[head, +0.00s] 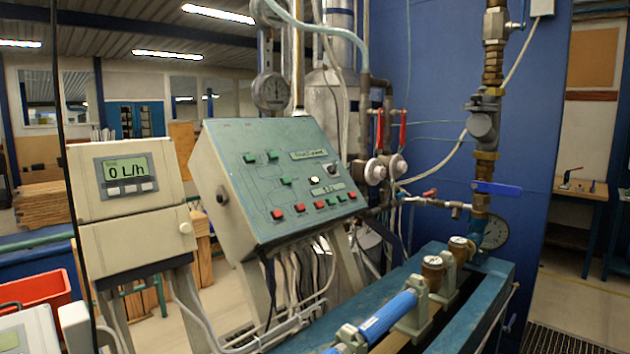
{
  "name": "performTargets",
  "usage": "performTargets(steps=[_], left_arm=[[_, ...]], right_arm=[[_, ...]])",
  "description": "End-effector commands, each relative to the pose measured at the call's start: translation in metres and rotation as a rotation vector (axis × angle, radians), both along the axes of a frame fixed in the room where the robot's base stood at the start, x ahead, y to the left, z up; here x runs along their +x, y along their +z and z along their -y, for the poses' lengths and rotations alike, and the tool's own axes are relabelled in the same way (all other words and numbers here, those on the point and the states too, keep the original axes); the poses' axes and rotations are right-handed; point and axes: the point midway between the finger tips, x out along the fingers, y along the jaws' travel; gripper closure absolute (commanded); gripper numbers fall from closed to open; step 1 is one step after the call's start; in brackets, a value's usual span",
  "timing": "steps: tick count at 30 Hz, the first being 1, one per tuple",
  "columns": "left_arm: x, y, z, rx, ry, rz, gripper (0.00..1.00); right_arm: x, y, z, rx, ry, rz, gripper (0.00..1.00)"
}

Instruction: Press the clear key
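A beige meter box (125,170) stands at the left, with a green display (124,168) reading 0 L/h. A short row of small pale keys (131,188) sits under the display; their labels are too small to read. A sloped green control panel (285,180) stands right of it, with red and green buttons and one white button (314,181). Part of another pale device with a display (10,341) shows at the bottom left corner, cut off by the frame. I cannot tell which key is the clear key. Neither of my grippers is in view.
A blue pipe section (388,317) lies on the teal bench (498,268) at the front. Vertical pipework with a blue-handled valve (497,188) rises at the right. A red crate (38,300) stands at the lower left.

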Motion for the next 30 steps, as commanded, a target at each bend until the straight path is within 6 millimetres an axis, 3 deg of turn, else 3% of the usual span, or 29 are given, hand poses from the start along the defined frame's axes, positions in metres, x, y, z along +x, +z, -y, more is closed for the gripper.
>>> performTargets(steps=[2,6,30], left_arm=[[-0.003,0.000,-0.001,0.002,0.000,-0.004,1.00],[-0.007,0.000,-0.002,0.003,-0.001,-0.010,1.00],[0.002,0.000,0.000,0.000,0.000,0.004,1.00]], right_arm=[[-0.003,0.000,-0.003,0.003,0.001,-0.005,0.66],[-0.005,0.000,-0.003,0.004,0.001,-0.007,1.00],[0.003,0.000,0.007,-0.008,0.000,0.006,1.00]])
